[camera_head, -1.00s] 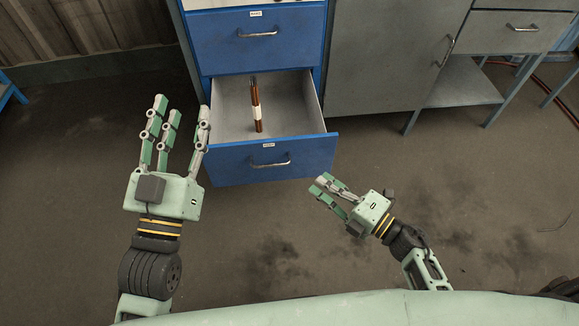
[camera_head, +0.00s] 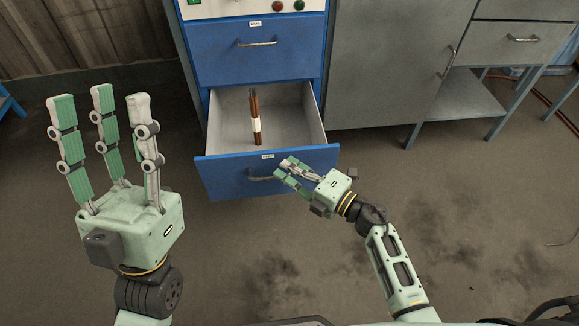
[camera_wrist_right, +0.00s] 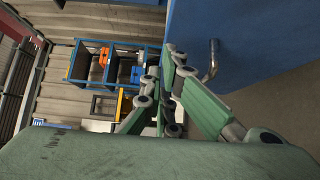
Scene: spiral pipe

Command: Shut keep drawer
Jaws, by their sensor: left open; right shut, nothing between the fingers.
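The keep drawer (camera_head: 225,172) is the lower blue drawer. It is pulled open, with a small label and a metal handle on its front. A brown rod with a pale band (camera_head: 255,120) lies inside it. My right gripper (camera_head: 282,168) is shut and empty, its fingers at the drawer front and overlapping the handle; contact cannot be told. The right wrist view shows the blue front (camera_wrist_right: 240,40) and the handle (camera_wrist_right: 212,60) just beyond the fingers. My left gripper (camera_head: 100,105) is open and empty, raised to the left of the drawer.
A closed blue drawer (camera_head: 225,60) sits above the open one. A grey cabinet (camera_head: 390,60) and a low shelf (camera_head: 455,95) stand at the right. The floor in front is clear. A blue rack with bins (camera_wrist_right: 112,62) shows in the right wrist view.

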